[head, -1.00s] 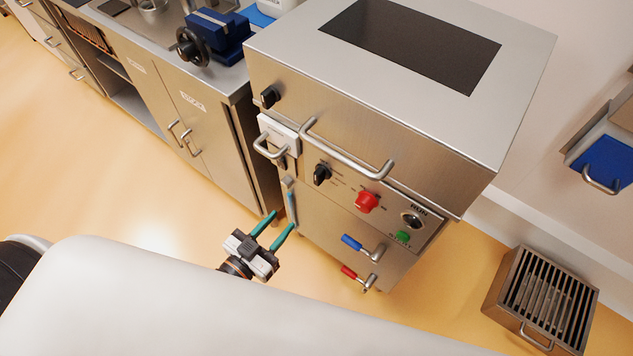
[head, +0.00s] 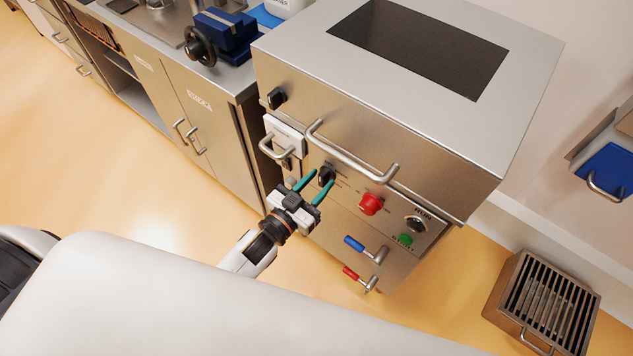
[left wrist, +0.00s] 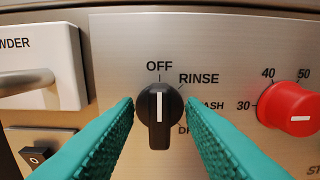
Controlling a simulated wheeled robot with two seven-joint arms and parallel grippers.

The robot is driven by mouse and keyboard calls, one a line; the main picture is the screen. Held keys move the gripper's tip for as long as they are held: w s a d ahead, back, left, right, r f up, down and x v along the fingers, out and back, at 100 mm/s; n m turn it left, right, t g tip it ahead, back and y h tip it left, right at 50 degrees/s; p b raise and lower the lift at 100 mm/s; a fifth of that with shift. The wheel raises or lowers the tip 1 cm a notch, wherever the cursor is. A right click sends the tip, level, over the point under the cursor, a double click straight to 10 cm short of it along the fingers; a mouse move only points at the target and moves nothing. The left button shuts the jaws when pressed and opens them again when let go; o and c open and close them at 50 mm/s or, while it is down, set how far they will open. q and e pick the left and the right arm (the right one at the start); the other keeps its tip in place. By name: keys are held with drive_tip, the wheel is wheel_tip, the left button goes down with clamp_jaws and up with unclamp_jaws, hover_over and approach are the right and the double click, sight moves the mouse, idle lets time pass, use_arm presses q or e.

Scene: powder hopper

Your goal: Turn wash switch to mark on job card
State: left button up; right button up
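The wash switch (left wrist: 159,130) is a black knob on the steel front panel. Its white line points straight up at OFF in the left wrist view. RINSE and a partly hidden "ASH" and "DR" label run down its right side. My left gripper (head: 322,180) is open, its teal fingers on either side of the knob with visible gaps. In the head view the switch (head: 327,172) shows close by its fingertips. I cannot make out a job card in these frames. My right gripper is not in view.
A red dial (left wrist: 292,107) with numbers sits right of the switch. A white powder drawer (left wrist: 45,65) and a small black rocker switch (left wrist: 36,156) are on the left. A bar handle (head: 350,155) juts out above. Blue (head: 354,243) and red (head: 350,273) levers are below.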

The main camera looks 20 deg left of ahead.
use_arm(q)
drive_tip(key=shift+c, duration=0.6)
clamp_jaws()
drive_tip(key=m+p, duration=0.1)
drive_tip(key=m, duration=0.6)
drive_tip(key=shift+d+f+m, duration=0.1)
drive_tip(key=shift+d+m, duration=0.05)
drive_tip(key=shift+m, duration=0.15)
drive_tip(key=m, duration=0.4)
drive_tip(key=shift+f+m, duration=0.1)
drive_tip(key=shift+m, duration=0.2)
drive_tip(key=m+b, duration=0.1)
drive_tip(key=m, duration=0.4)
drive_tip(key=shift+s+f, duration=0.1)
drive_tip(key=shift+m, duration=0.4)
